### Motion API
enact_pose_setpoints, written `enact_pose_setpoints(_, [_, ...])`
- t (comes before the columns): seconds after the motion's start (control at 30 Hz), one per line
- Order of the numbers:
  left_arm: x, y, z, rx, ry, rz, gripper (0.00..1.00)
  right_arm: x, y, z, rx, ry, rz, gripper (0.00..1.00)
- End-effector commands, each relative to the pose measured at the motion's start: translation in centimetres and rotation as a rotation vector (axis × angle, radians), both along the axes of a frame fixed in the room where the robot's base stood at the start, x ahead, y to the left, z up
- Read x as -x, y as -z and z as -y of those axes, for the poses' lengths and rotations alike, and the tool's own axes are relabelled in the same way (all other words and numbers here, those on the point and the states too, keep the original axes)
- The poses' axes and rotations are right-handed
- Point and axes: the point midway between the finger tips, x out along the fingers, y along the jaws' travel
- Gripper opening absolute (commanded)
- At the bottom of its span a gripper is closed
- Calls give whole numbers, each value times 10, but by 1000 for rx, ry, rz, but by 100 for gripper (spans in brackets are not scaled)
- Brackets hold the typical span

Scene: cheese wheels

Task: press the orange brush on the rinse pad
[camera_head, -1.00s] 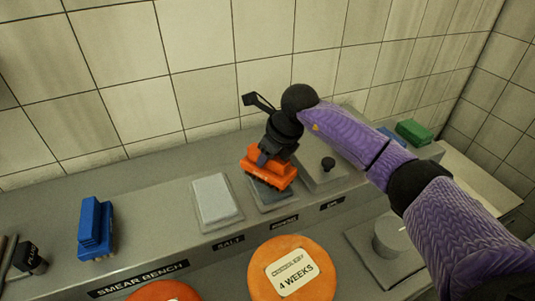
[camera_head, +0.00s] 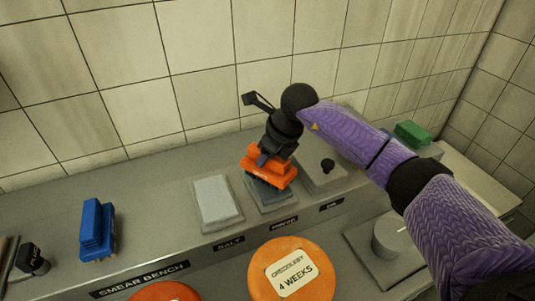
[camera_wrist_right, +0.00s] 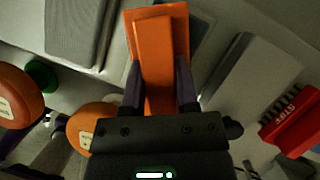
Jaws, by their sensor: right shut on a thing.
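The orange brush (camera_head: 270,172) is held over the dark grey pad (camera_head: 278,198), which I take to be the rinse pad; the label on the ledge below it is too blurred to read surely. My right gripper (camera_head: 264,158) is shut on the brush from above. In the right wrist view the brush (camera_wrist_right: 160,45) sits between the two fingers of my right gripper (camera_wrist_right: 160,92). A strip of the pad shows below the brush in the head view. Whether the bristles touch the pad, I cannot tell. My left gripper is out of view.
A pale pad (camera_head: 216,199) by the SALT label lies left of the rinse pad. A blue brush (camera_head: 96,230) stands at left. An orange cheese wheel (camera_head: 311,262) sits in front.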

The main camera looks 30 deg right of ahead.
Motion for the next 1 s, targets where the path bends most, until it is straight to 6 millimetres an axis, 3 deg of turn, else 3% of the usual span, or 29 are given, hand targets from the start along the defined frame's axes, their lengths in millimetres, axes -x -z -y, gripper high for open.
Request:
enact_pose_setpoints(0.1, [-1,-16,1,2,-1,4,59,0,-20,0,0,1,4,0])
enact_pose_setpoints(0.5, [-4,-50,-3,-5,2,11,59,-1,-63,0,0,1,4,0])
enact_pose_setpoints(1.0, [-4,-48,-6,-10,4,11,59,-1,-62,0,-1,0,4,0])
